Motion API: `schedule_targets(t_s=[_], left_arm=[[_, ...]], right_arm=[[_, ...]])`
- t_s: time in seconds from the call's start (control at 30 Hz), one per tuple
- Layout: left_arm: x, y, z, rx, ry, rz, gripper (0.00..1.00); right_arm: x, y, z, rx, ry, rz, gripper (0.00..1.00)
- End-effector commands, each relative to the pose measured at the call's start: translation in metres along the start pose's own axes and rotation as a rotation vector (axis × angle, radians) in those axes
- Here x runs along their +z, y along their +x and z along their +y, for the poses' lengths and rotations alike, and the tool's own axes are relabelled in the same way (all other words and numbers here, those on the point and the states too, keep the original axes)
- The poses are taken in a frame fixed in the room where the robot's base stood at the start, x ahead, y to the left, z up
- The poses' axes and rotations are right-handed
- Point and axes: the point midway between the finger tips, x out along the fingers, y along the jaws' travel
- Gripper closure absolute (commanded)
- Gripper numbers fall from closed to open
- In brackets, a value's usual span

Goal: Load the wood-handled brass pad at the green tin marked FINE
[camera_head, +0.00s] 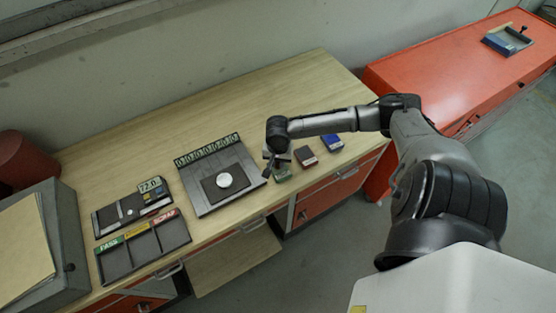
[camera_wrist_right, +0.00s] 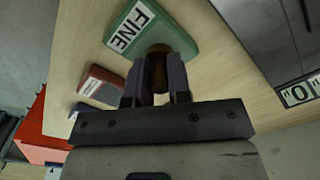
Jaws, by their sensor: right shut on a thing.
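The green tin marked FINE (camera_wrist_right: 175,38) lies on the bench and fills the upper middle of the right wrist view. It also shows in the head view (camera_head: 283,175), partly behind my right gripper. My right gripper (camera_head: 272,162) is shut on the brown wooden handle (camera_wrist_right: 158,62) of the pad, right at the green tin. The handle stands between the two dark fingers. The brass face of the pad is hidden, so I cannot tell whether it touches the tin. My left gripper is not in view.
A red tin (camera_head: 305,157) and a blue tin (camera_head: 332,142) stand right of the green one. A dark plate with a silver disc (camera_head: 224,180) lies to the left, with number tags behind it. Further left are a small gauge (camera_head: 130,210) and a three-part tray (camera_head: 118,262).

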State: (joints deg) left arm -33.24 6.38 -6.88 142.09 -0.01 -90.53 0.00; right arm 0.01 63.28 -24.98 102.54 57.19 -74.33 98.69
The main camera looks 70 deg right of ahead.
Motion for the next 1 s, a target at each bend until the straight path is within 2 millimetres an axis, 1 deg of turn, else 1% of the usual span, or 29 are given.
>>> schedule_targets(t_s=[0.53, 1.0], left_arm=[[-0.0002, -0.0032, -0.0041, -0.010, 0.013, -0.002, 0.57], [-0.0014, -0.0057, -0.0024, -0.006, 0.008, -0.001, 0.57]], right_arm=[[0.0001, 0.0001, 0.0000, 0.000, 0.000, 0.000, 1.00], [0.0001, 0.0009, 0.0001, 0.000, 0.000, 0.000, 1.00]])
